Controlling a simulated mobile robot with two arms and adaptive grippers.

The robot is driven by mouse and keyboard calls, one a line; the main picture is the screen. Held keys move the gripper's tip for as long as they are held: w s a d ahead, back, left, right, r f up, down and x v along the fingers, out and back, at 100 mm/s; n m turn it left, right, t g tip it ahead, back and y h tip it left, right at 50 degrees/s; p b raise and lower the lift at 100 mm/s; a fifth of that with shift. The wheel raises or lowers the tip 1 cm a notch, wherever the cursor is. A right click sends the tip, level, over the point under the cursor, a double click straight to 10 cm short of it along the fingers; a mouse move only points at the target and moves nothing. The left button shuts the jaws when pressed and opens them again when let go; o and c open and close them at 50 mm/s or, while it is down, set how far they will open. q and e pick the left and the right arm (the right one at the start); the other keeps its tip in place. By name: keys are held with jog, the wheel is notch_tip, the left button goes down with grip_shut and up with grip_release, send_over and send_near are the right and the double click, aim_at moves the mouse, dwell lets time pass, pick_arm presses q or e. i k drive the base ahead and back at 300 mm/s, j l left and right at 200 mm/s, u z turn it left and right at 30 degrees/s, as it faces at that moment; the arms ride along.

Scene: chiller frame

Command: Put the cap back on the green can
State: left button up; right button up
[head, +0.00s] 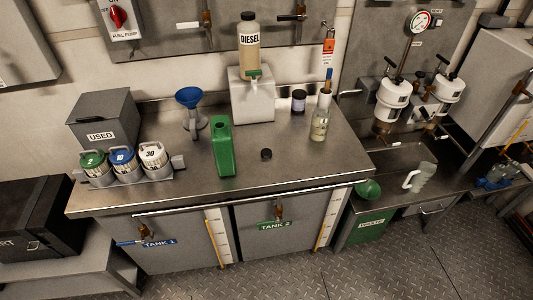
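The green can (226,152) stands on the steel worktop (205,187), a little left of the middle. It is tall and narrow, and its narrow top faces the back of the worktop. A small round black cap (266,154) lies on the worktop to the right of the can, apart from it. Neither of my grippers is in view.
A blue funnel (188,97) on a stand is behind and left of the can. Several lidded canisters (123,159) sit in a rack at left. A diesel bottle (249,50) on a grey block (252,100) and a clear bottle (320,125) stand behind. The front worktop is clear.

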aim_at(222, 142)
jog(key=i+j+z, duration=0.1)
jog(key=j+z, duration=0.8)
jog(key=j, duration=0.15)
jog(key=j+z, duration=0.5)
jog(key=k+j, duration=0.05)
